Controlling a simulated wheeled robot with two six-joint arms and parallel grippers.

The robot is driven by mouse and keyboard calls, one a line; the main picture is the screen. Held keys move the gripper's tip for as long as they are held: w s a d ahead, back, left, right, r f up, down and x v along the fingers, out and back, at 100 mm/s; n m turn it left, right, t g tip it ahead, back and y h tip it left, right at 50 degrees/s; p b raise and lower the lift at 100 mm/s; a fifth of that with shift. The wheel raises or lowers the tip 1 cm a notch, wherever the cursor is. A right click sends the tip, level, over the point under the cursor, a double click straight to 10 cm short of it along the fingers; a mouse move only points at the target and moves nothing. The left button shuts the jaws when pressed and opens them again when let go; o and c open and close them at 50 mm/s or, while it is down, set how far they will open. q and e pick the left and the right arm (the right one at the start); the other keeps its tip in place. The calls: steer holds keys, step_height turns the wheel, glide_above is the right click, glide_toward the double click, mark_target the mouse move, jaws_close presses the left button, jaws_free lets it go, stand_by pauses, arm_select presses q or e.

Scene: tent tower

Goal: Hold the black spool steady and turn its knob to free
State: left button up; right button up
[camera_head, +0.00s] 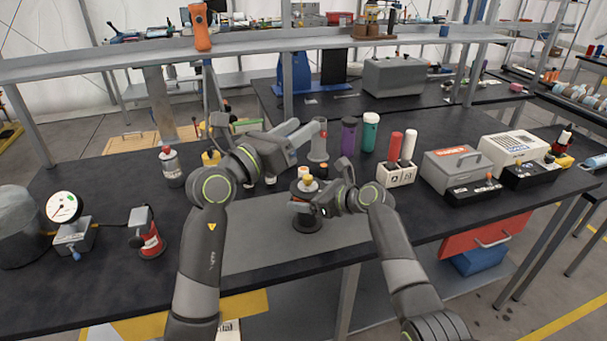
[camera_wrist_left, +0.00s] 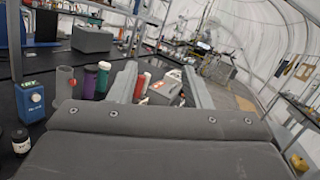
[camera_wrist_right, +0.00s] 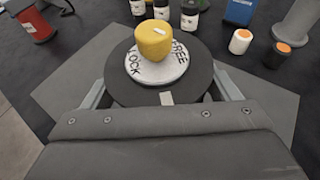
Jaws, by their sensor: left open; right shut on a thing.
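The black spool (camera_head: 306,224) stands on the table in front of me; its round black top shows in the right wrist view (camera_wrist_right: 121,82). A yellow knob (camera_wrist_right: 154,42) sits on a white dial (camera_wrist_right: 160,72) lettered LOCK on the left and FREE on the right. I cannot tell which word the knob is set to. My right gripper (camera_head: 318,204) is shut on the spool, one finger on each side. My left gripper (camera_head: 299,130) is open and empty, above and behind the spool. The left wrist view shows its parted fingers (camera_wrist_left: 160,86), with no spool in sight.
A grey cylinder (camera_head: 318,142), a purple bottle (camera_head: 348,136) and a green bottle (camera_head: 370,132) stand behind the spool. A white holder (camera_head: 396,175) and a grey toolbox (camera_head: 457,168) are to the right. A dial gauge (camera_head: 64,207) is at left. The grey mat (camera_head: 255,240) has free room.

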arm_select(q)
steer(key=w+a+r+n+t+y, duration=0.1)
steer(key=a+r+n+t+y, duration=0.15)
steer(key=r+n+t, duration=0.4)
steer(key=w+a+r+n+t+y, duration=0.1)
steer(key=w+a+r+n+t, duration=0.15)
steer(key=r+n+t, duration=0.4)
steer(key=w+a+n+g+y, duration=0.35)
steer(key=n+y, duration=0.45)
steer(key=n, duration=0.3)
steer(key=w+a+n+g+y, duration=0.2)
steer(key=w+a+n+y, duration=0.25)
steer(key=n+y, duration=0.55)
steer(key=n+g+h, duration=0.1)
steer(key=g+h, duration=0.9)
steer(key=g, duration=0.8)
glide_toward(307, 178)
steer(key=x, duration=0.8)
steer(key=shift+w+d+f, duration=0.1)
